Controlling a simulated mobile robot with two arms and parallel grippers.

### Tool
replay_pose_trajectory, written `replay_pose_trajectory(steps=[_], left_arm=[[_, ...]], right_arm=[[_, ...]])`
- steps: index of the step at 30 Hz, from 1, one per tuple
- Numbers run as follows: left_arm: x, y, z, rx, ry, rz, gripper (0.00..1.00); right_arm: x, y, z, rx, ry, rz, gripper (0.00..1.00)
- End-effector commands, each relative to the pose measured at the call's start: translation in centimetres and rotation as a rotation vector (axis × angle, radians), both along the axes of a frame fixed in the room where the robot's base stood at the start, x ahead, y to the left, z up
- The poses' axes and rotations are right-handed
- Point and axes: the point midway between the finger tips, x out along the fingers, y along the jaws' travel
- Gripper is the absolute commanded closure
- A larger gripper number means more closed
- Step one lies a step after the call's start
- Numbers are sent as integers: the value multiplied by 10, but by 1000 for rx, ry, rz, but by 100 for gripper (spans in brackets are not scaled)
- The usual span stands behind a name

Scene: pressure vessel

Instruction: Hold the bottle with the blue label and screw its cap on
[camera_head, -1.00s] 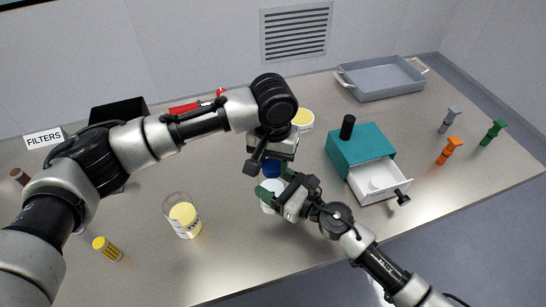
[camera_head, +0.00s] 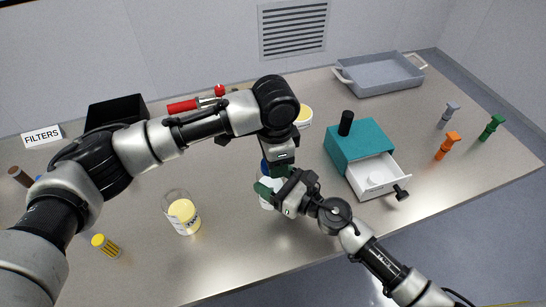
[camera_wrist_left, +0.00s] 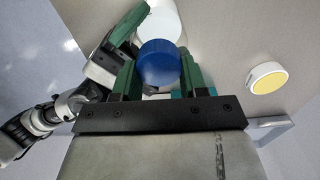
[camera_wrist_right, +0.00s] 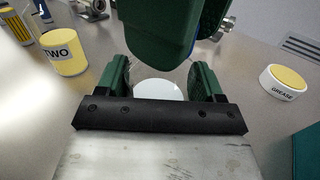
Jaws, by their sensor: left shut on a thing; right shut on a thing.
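A white bottle (camera_head: 266,205) stands near the front middle of the table, and its top shows in the right wrist view (camera_wrist_right: 158,90). My right gripper (camera_head: 272,190) is shut around the bottle from the right. No blue label shows; that side is hidden. A blue cap (camera_wrist_left: 158,62) sits at the bottle's top end, between the green fingers of my left gripper (camera_wrist_left: 160,78), which is shut on it from above. In the head view the left gripper (camera_head: 279,168) hides most of the cap. I cannot tell whether the cap is seated on the bottle.
A clear jar with yellow contents (camera_head: 183,213) stands to the left, with a yellow-topped jar (camera_wrist_right: 288,80) behind. A teal box (camera_head: 358,143) with an open white drawer (camera_head: 378,176) is at the right. A grey tray (camera_head: 380,78) lies at the back right.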

Motion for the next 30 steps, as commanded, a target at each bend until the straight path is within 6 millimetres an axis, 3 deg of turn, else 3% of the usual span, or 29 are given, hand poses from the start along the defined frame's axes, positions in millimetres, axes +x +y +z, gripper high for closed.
replay_pose_trajectory(steps=[24,28,30], left_arm=[[-11,10,0,2,-1,-1867,79],[-11,12,0,1,-1,-2082,79],[-11,11,0,0,-1,-2068,79]], right_arm=[[0,0,-1,-2,1,0,99],[0,0,-1,-2,1,0,99],[0,0,-1,-2,1,0,99]])
